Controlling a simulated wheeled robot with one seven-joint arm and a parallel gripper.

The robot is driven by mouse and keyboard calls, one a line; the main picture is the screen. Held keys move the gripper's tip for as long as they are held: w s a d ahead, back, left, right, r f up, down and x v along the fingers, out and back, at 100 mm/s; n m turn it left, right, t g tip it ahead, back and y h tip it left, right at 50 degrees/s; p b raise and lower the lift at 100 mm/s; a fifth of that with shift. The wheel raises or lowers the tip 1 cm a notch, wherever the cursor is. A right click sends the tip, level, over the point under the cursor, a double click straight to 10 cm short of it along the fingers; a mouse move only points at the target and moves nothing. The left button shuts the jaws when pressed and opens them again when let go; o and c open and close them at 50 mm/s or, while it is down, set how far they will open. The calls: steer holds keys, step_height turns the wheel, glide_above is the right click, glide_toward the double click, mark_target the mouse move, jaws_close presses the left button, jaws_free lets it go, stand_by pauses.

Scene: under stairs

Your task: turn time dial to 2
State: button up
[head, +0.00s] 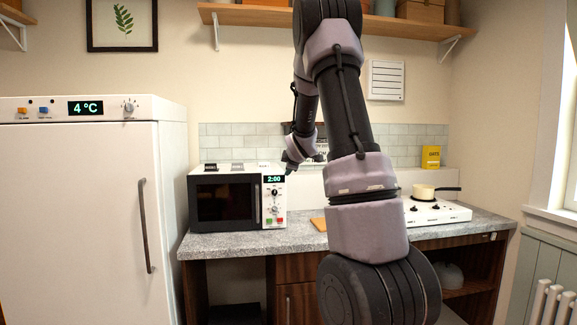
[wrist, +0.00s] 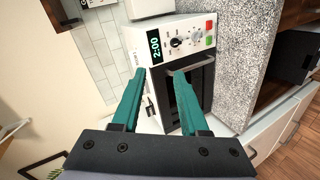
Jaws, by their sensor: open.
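The microwave (head: 225,203) stands on the grey counter, its door shut. Its white control panel (wrist: 190,38) has a lit display reading 2:00 (wrist: 154,49), round dials and red and green buttons. One dark dial (wrist: 176,43) shows clearly in the wrist view, next to the display. The labels are too small to read, so I cannot tell which dial sets time. My gripper (wrist: 160,74) is open and empty, its teal fingers apart, pointing at the panel without clearly touching it. In the head view my gripper (head: 291,161) is above the microwave's right end, partly hidden.
A white fridge (head: 80,190) with a 4 °C display and knob stands at the left. A hob with a cream pan (head: 424,192) is at the right of the counter (head: 230,243). A wooden shelf (head: 260,17) runs above. An orange board (head: 319,224) lies right of the microwave.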

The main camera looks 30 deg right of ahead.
steer(key=shift+s+a+r+m, duration=0.45)
steer(key=shift+s+r+m, duration=0.2)
steer(key=shift+s, duration=0.2)
steer(key=s+a+r+m+g+y, duration=0.1)
steer(key=s+a+r+m, duration=0.3)
steer(key=s, duration=0.4)
steer(key=s+a+r+m+g+y, duration=0.1)
steer(key=s+a+r+m+g, duration=0.15)
steer(key=s+a+m, duration=0.4)
steer(key=s+a+m+y, duration=0.1)
steer(key=s+a, duration=0.2)
steer(key=s, duration=0.5)
steer(key=s+a+f+m+g+y, duration=0.1)
steer(key=s+a, duration=0.3)
steer(key=s, duration=0.4)
steer(key=s+a+m+g+y, duration=0.1)
steer(key=s+a, duration=0.3)
steer(key=s, duration=0.4)
steer(key=shift+s+f+m, duration=0.2)
steer(key=shift+s+m, duration=0.05)
steer(key=shift+m, duration=0.45)
